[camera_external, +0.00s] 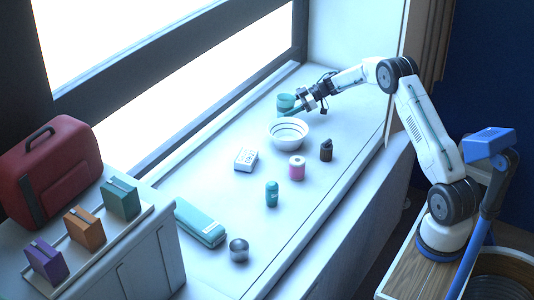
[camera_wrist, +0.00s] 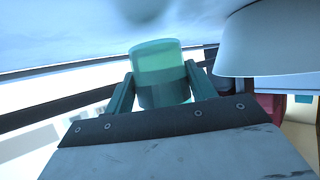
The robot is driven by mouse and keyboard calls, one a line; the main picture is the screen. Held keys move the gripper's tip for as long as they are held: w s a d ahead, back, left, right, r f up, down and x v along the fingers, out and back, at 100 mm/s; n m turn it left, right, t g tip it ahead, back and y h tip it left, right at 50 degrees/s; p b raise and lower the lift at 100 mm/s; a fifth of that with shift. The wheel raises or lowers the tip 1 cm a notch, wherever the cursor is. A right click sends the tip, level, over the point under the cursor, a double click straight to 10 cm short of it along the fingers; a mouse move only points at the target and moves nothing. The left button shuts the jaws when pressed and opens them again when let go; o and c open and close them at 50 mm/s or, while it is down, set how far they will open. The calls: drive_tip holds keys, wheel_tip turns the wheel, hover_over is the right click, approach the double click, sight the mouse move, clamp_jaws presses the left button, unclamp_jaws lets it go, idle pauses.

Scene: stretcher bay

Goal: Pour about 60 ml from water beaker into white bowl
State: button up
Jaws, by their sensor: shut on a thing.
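The water beaker (camera_wrist: 157,62) is a teal, see-through cup between my gripper's two fingers in the wrist view. It also shows in the external view (camera_external: 286,102) at the far end of the white counter. My gripper (camera_wrist: 158,85) is shut on it; the fingers (camera_external: 298,109) reach it from the right. The lower part of the beaker looks darker; I cannot tell the water level for sure. The white bowl (camera_external: 289,138) stands on the counter just in front of the beaker. In the wrist view the bowl (camera_wrist: 270,45) fills the upper right, close beside the beaker.
On the counter are a white box (camera_external: 246,159), a pink-banded jar (camera_external: 297,168), a dark brown bottle (camera_external: 326,150), a teal bottle (camera_external: 272,194), a long teal case (camera_external: 201,223) and a metal cup (camera_external: 239,250). A window frame (camera_external: 200,118) runs along the left.

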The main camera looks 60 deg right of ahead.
sight(292, 101)
drive_tip(key=shift+s+a+f, duration=0.25)
drive_tip(key=shift+s+a, duration=0.15)
drive_tip(key=shift+s, duration=0.25)
drive_tip(key=shift+n+h, duration=0.4)
drive_tip(key=shift+n, duration=0.3)
drive_tip(key=r, duration=0.3)
drive_tip(key=a+r, duration=0.1)
drive_tip(key=r, duration=0.1)
drive_tip(key=shift+s+r, duration=0.1)
drive_tip(key=shift+s, duration=0.15)
drive_tip(key=shift+s+a+r+n+t+h, duration=0.2)
drive_tip(key=shift+r+n+h, duration=0.1)
drive_tip(key=shift+r, duration=0.15)
drive_tip(key=shift+s+a+r+n+t+h, duration=0.1)
drive_tip(key=shift+a+r+n+t+h, duration=0.1)
drive_tip(key=shift+r+n, duration=0.15)
drive_tip(key=shift+s+a+r+n+t+h, duration=0.25)
drive_tip(key=shift+a+n+t+h, duration=0.2)
drive_tip(key=shift+n, duration=0.2)
drive_tip(key=shift+s+a+r+n+t+h, duration=0.2)
drive_tip(key=shift+n+t+h, duration=0.15)
drive_tip(key=shift+n+h, duration=0.25)
drive_tip(key=shift+s+a+r+n+t+h, duration=0.25)
drive_tip(key=shift+a+n+t+h, duration=0.15)
drive_tip(key=shift+n, duration=0.3)
drive_tip(key=shift+f+n+t+h, duration=0.35)
drive_tip(key=shift+n+t+h, duration=0.05)
drive_tip(key=shift+n+h, duration=0.2)
